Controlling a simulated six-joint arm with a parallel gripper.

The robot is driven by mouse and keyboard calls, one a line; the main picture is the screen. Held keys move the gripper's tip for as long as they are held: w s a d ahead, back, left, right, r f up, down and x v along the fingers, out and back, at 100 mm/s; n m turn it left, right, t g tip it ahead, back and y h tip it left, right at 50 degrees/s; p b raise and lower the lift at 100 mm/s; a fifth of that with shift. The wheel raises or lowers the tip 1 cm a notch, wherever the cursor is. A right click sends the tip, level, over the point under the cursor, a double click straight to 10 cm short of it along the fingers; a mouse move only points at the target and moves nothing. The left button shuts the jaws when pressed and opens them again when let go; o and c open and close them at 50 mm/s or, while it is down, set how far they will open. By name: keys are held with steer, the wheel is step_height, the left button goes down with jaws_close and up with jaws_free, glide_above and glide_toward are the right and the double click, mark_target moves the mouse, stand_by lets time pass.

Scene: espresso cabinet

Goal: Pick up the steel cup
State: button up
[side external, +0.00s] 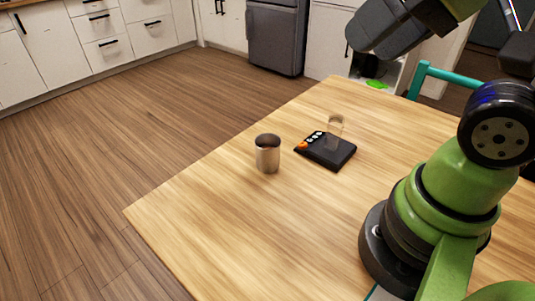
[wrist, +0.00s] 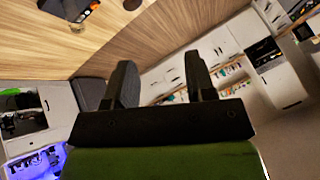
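The steel cup (side external: 267,154) stands upright on the wooden table (side external: 215,190), left of a black scale (side external: 330,153), with its open mouth up. Nothing touches the cup. My gripper shows in the wrist view (wrist: 162,80) with its two dark fingers apart and nothing between them. In the side external view, the dark end of my arm is high at the top right, well above and away from the cup.
The table's left edge is near the cup. A teal chair (side external: 447,78) is behind the table. The front left of the table is bare.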

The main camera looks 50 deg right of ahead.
steer(key=o, duration=0.6)
